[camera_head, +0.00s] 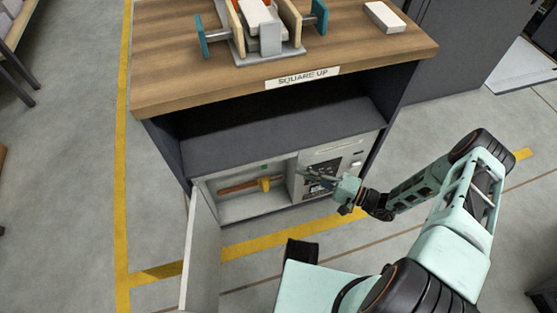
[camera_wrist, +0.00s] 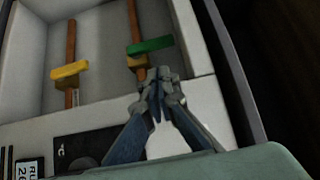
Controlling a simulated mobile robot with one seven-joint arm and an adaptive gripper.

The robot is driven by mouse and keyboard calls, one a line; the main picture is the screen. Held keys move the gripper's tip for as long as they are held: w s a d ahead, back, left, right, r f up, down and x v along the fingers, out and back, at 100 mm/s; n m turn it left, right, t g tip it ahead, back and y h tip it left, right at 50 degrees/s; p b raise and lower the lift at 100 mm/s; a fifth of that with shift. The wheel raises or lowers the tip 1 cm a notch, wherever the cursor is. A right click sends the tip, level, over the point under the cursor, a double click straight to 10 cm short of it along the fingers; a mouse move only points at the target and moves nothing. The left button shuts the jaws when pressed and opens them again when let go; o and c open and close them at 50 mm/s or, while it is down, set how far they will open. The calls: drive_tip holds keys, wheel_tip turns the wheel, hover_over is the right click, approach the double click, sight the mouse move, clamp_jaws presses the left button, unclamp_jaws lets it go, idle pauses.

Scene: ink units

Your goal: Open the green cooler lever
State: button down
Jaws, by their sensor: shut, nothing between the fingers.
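The green lever (camera_wrist: 150,46) lies crosswise over a brown pipe in the wrist view. In the head view only a small green patch of it (camera_head: 264,167) shows inside the open cabinet bay. A yellow lever (camera_wrist: 70,70) sits crosswise on a second, parallel pipe; it also shows in the head view (camera_head: 264,184). My gripper (camera_wrist: 158,82) is shut and empty, its fingertips just below the green lever in the wrist view. Whether they touch it I cannot tell. In the head view my gripper (camera_head: 305,174) is at the bay's right side, by the panel.
A cabinet door (camera_head: 201,250) stands swung open at the left. A dark control panel (camera_head: 322,172) is right of the bay. Above are an empty shelf (camera_head: 270,135) and a wooden worktop (camera_head: 170,75) with a fixture. Floor in front is partly clear.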

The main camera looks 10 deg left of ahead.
drive_tip(key=b+x, duration=0.1)
drive_tip(key=x, duration=0.9)
drive_tip(key=shift+b, duration=0.35)
drive_tip(key=shift+s+r, duration=0.1)
